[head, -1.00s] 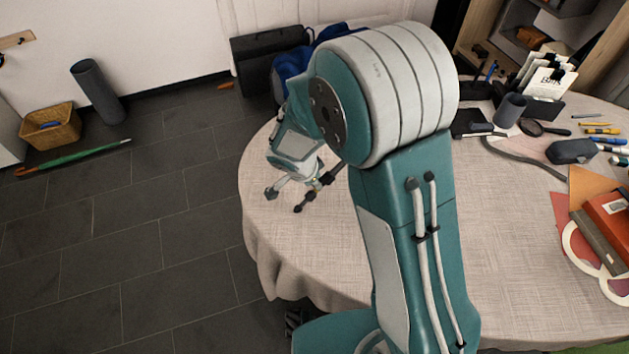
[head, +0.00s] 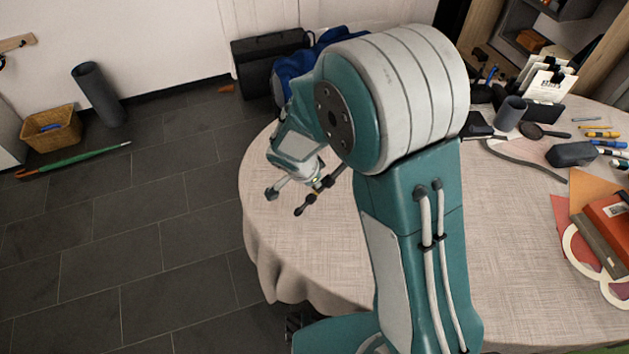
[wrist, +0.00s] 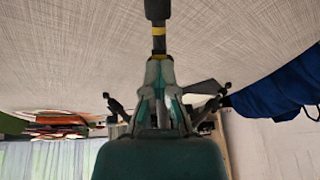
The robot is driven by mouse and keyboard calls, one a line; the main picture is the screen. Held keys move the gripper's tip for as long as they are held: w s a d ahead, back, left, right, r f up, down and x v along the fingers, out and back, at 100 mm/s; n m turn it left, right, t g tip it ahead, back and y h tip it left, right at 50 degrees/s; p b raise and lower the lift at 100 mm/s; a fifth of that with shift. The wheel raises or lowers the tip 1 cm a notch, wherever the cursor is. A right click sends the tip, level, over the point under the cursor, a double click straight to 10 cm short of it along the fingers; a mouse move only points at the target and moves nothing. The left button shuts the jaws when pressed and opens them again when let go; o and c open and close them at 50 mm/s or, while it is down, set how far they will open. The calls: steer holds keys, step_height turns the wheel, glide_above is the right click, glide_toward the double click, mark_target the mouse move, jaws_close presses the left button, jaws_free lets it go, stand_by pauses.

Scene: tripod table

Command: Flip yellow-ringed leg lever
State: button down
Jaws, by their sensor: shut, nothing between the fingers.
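A small tripod stands on the pale tablecloth near the left edge of the table. Its yellow-ringed leg (head: 307,202) points down and left in the head view, with a dark foot at its end. In the wrist view the yellow-ringed leg (wrist: 158,40) runs up from between my fingertips. Other dark-footed legs spread to both sides there. My gripper (wrist: 158,64) is shut, with its tips at or very near the base of the ringed leg; I cannot tell whether they touch. The lever itself is hidden or too small to make out.
The table (head: 520,250) is clear around the tripod. A blue bag (head: 290,72) is beyond the table's edge.

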steer(key=shift+w+d+r, duration=0.2)
steer(key=shift+d+r, duration=0.2)
steer(key=shift+r, duration=0.4)
stand_by(0.4)
steer(key=shift+w+d+r, duration=0.2)
steer(key=shift+d+r, duration=0.1)
steer(key=shift+d, duration=0.05)
stand_by(0.5)
steer(key=c, duration=1.1)
jaws_free()
steer(key=shift+r, duration=0.1)
steer(key=shift+s+a+r, duration=0.35)
steer(key=shift+a+r, duration=0.15)
steer(key=shift+r, duration=0.3)
steer(key=shift+s+a+r, duration=0.4)
steer(key=shift+a+r, duration=0.05)
steer(key=shift+r, duration=0.3)
steer(key=shift+s+a+r, duration=0.35)
steer(key=shift+a+r, duration=0.15)
steer(key=shift+r, duration=0.3)
